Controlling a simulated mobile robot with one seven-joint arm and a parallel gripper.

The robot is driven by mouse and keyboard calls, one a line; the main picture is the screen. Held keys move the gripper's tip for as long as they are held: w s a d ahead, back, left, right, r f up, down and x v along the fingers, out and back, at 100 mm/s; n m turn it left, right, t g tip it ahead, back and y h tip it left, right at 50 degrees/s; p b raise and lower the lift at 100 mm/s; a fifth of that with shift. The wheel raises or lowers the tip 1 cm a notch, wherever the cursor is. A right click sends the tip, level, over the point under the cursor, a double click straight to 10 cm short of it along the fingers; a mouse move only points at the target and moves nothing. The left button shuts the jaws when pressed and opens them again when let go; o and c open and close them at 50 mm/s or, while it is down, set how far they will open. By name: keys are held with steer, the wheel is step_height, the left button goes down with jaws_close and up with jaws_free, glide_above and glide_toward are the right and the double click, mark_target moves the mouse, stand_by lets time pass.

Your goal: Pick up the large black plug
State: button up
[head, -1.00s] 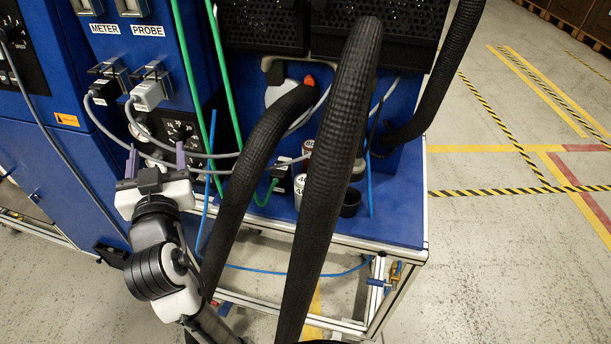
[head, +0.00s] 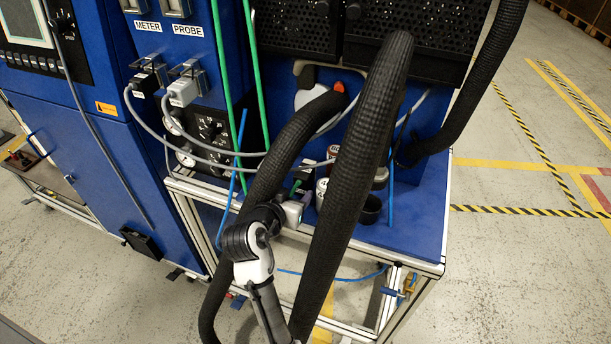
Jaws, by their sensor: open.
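A black plug-like block with a green cable (head: 303,174) is on the blue bench, between the two thick black hoses. It is small in the head view and partly covered by my gripper. My gripper (head: 297,198) is at the front edge of the bench, close in front of this block. Its jaws are open, but the fingers are hard to make out, and I cannot tell whether they touch or surround the block. Another black connector (head: 146,80) sits in the METER socket on the blue panel, well away from my gripper.
A thick corrugated hose (head: 362,165) stands close to the right of my gripper; another hose (head: 285,150) passes behind it. Cans and a black cup (head: 370,209) stand on the bench (head: 420,222). A grey connector (head: 184,90) is in the PROBE socket. The bench's right end is clear.

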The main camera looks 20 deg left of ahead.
mark_target(300, 187)
steer(key=p+x, duration=0.1)
steer(key=x, duration=0.1)
steer(key=p+x, duration=0.1)
steer(key=x, duration=0.1)
steer(key=shift+w+d+f, duration=0.1)
steer(key=shift+d+f, duration=0.1)
steer(key=shift+d, duration=0.05)
steer(key=shift+w+f, duration=0.3)
steer(key=shift+w, duration=0.1)
steer(key=shift+r, duration=0.1)
steer(key=c, duration=1.2)
steer(key=shift+c, duration=0.2)
